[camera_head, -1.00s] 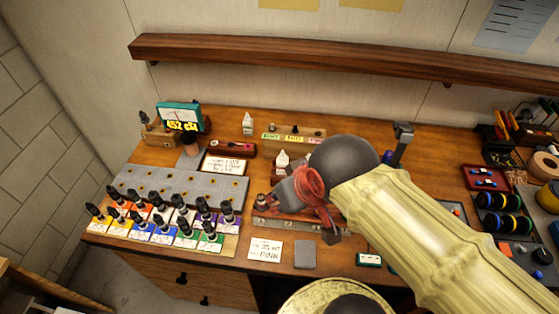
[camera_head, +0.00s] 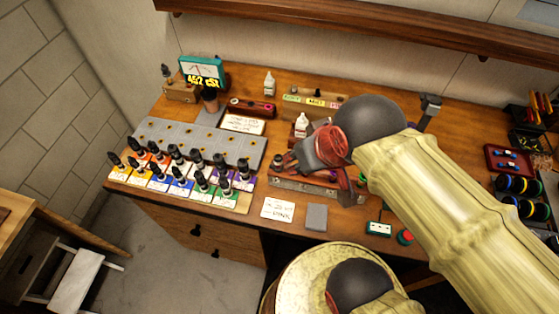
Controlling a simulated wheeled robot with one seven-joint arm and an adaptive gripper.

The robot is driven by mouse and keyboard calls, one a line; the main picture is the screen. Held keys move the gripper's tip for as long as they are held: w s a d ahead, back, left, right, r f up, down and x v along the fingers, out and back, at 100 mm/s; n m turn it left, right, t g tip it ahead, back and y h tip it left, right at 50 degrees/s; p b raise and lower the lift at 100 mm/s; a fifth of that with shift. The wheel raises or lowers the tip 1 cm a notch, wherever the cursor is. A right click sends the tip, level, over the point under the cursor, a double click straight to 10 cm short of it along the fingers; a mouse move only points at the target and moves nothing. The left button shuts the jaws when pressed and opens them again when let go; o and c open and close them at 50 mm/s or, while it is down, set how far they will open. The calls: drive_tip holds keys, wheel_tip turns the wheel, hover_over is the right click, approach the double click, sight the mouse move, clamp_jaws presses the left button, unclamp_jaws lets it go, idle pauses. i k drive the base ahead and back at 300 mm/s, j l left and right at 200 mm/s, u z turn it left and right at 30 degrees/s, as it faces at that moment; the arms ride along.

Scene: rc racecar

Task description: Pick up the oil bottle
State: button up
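Several small bottles could be the oil bottle; I cannot tell which. A white dropper bottle (camera_head: 301,126) stands upright in the middle of the bench, just left of my gripper. Another white bottle (camera_head: 269,84) stands farther back. Several black-capped bottles (camera_head: 172,160) stand in rows on coloured labelled squares at the left front. My gripper (camera_head: 318,178) is above the wooden rack at mid-bench, its fingers looking spread apart with nothing visible between them. My forearm and wrist hide part of the bench behind and right of it.
A meter reading "452 cSt" (camera_head: 202,72) stands at the back left beside a grey slotted tray (camera_head: 200,140). A wooden shelf (camera_head: 380,32) runs along the wall above. A labelled wooden block (camera_head: 313,100) is at the back. A note card (camera_head: 278,209) and grey pad (camera_head: 316,217) lie at the front.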

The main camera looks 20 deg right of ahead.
sight(300, 134)
drive_tip(key=k+j, duration=0.15)
drive_tip(key=j, duration=0.2)
drive_tip(key=j+z, duration=0.1)
drive_tip(key=j, duration=0.35)
drive_tip(key=k+j+z, duration=0.1)
drive_tip(key=j, duration=0.4)
drive_tip(key=k+j+z, duration=0.1)
drive_tip(key=j, duration=0.35)
drive_tip(key=i+j+z, duration=0.3)
drive_tip(key=i+j, duration=0.5)
